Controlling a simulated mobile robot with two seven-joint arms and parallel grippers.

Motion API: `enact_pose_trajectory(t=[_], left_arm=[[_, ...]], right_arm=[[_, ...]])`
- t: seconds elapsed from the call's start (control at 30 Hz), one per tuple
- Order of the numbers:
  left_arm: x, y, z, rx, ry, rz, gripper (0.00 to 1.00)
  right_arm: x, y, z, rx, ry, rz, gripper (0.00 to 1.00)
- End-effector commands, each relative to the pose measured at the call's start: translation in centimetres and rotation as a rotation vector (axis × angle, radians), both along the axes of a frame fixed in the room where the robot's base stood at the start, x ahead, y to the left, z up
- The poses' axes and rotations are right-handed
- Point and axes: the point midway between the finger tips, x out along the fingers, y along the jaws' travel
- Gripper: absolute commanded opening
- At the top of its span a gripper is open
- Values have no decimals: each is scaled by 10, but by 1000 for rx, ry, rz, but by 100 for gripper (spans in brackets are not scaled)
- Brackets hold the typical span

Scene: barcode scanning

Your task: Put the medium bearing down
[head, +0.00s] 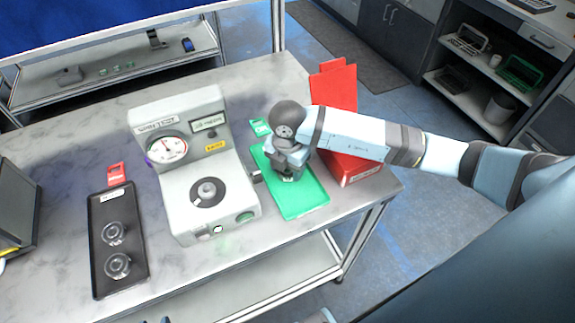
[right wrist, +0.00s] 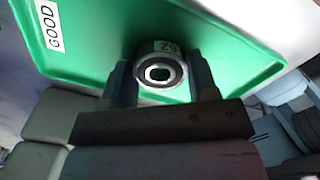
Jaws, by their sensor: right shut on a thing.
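My right gripper (head: 288,176) is over the green tray (head: 309,199), pointing down. In the right wrist view its two fingers stand on either side of the medium bearing (right wrist: 161,72), a metal ring with a dark bore and a small number label, and it is shut on it. The bearing is close over the tray's floor; I cannot tell whether it touches. The tray carries a "GOOD" label in the right wrist view (right wrist: 48,25). In the head view the gripper mostly hides the bearing. Only small dark tips, perhaps of my left gripper, show at the bottom edge.
A grey tester (head: 180,205) with a dial gauge stands left of the green tray. A black tray (head: 122,241) with two ring-shaped bearings lies farther left. A red bin (head: 345,90) stands right of the green tray, near my right arm. A dark screen sits at the left edge.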

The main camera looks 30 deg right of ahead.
Motion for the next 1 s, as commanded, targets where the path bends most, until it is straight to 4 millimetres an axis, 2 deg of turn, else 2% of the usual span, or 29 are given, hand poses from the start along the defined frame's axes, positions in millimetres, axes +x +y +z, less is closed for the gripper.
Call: enact_pose_trajectory(t=[0.27,0.3,0.4,0.77,0.87,1.0], left_arm=[[0,0,-5,1,3,0,43],[-1,0,-4,1,3,0,43],[-1,0,-5,1,5,0,43],[-1,0,-1,1,3,0,43],[0,0,-2,0,0,0,43],[0,0,-4,0,-1,0,43]], right_arm=[[0,0,-3,1,-1,0,26],[0,0,-3,1,-1,1,58],[0,0,-2,0,0,1,79],[0,0,4,1,-1,1,79],[1,1,17,1,-4,2,79],[1,0,47,1,-5,1,79]])
